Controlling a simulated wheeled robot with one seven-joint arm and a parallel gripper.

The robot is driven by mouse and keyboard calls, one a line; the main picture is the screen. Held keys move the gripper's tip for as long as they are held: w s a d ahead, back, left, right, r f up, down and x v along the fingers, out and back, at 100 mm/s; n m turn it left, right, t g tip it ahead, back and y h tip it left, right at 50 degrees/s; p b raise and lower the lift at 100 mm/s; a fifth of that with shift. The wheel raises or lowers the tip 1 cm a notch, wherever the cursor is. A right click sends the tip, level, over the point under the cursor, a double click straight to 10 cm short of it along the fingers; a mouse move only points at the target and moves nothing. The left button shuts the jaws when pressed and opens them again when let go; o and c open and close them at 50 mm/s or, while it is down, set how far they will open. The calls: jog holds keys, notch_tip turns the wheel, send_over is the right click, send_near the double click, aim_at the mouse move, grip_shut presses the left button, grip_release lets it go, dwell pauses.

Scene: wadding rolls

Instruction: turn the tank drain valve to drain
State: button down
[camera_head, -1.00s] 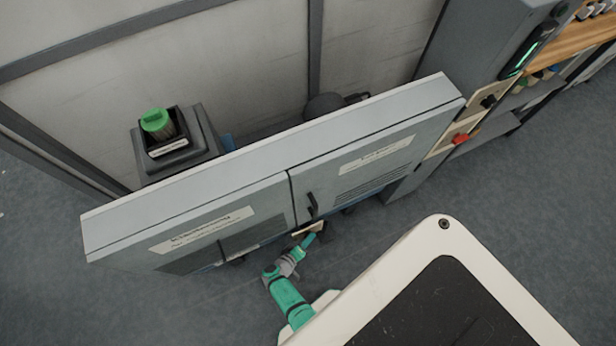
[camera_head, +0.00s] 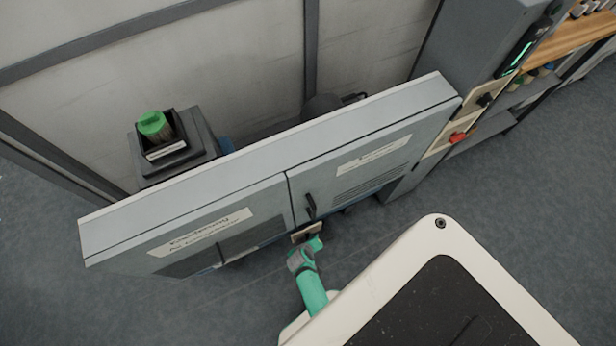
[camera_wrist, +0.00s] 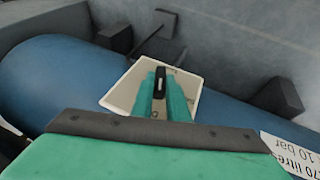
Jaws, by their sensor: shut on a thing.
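The drain valve's black handle (camera_wrist: 160,82) stands on a beige plate (camera_wrist: 128,90) in front of the blue tank (camera_wrist: 50,75) in the wrist view. My gripper (camera_wrist: 160,88) has its two teal fingers shut on the handle, one on each side. The handle points up and down in that picture; the plate looks tilted. Print on the plate is too small to read. In the head view my gripper (camera_head: 312,241) is at the plate (camera_head: 304,232), below the cabinet doors; the handle is mostly hidden there.
A grey cabinet (camera_head: 270,165) with two labelled doors and a black door handle (camera_head: 310,206) stands above the valve. A green-capped container (camera_head: 152,124) is behind it at left. A panel with a red knob (camera_head: 458,138) is at right. Grey floor is open in front.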

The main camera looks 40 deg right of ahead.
jog(key=shift+s+d+m+t+y, duration=0.1)
jog(key=shift+d+m+t+y, duration=0.1)
jog(key=shift+y, duration=0.65)
jog(key=shift+s+d+m+t+y, duration=0.1)
jog(key=shift+d+t+y, duration=0.1)
jog(key=shift+y, duration=0.65)
jog(key=c, duration=1.7)
grip_release()
jog(key=shift+y, duration=0.3)
jog(key=v, duration=1.1)
jog(key=shift+a, duration=0.1)
